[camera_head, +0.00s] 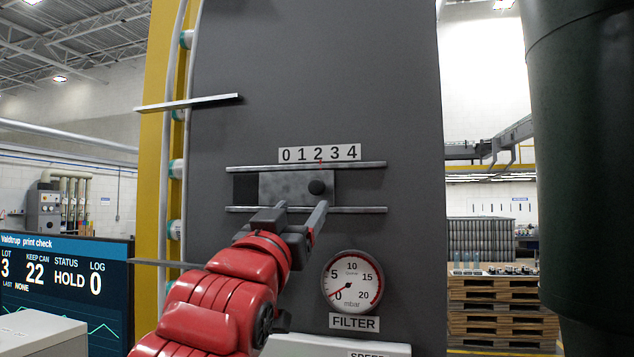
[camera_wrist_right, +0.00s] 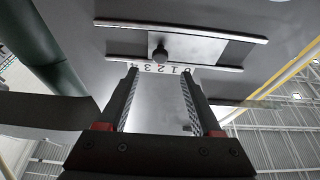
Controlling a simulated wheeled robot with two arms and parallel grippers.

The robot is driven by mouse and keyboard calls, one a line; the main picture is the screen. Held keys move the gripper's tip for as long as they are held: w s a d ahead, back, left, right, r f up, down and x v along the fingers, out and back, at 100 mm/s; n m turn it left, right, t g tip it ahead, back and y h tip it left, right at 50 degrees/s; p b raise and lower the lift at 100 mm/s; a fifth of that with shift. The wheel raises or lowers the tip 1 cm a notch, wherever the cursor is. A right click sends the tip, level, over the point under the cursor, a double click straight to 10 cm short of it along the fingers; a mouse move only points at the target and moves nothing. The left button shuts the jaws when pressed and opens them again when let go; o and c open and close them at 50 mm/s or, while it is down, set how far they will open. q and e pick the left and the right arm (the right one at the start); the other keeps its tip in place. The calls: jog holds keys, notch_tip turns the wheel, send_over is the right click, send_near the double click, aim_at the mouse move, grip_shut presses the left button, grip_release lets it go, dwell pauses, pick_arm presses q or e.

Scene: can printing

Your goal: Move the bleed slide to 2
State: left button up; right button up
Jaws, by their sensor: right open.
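The bleed slide (camera_head: 285,188) is a grey plate between two horizontal rails on the dark panel. Its round black knob (camera_head: 317,187) sits on the plate's right part, below the figure 2 of the 0–4 scale (camera_head: 300,154). A small red mark shows at the 2. My right gripper (camera_head: 296,216) is open and empty, just below the lower rail and apart from the knob. In the right wrist view the knob (camera_wrist_right: 160,53) lies beyond the gap between the open fingers (camera_wrist_right: 160,80), and the scale looks upside down. My left gripper is not in view.
A FILTER gauge (camera_head: 352,282) is right of my right arm, its red needle near 0. A thin plate (camera_head: 190,103) juts out at upper left. A screen (camera_head: 66,290) stands at lower left. A big dark cylinder (camera_head: 588,170) fills the right edge. The panel right of the rails is clear.

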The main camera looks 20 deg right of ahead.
aim_at(315, 189)
jog(key=p+x, duration=0.2)
jog(key=x, duration=0.6)
jog(key=shift+r, duration=0.2)
jog(key=shift+w+d+p, duration=0.25)
jog(key=shift+w+p, duration=0.05)
jog(key=shift+w, duration=0.15)
jog(key=shift+r, duration=0.1)
grip_shut()
jog(key=shift+a, duration=0.1)
dwell(0.4)
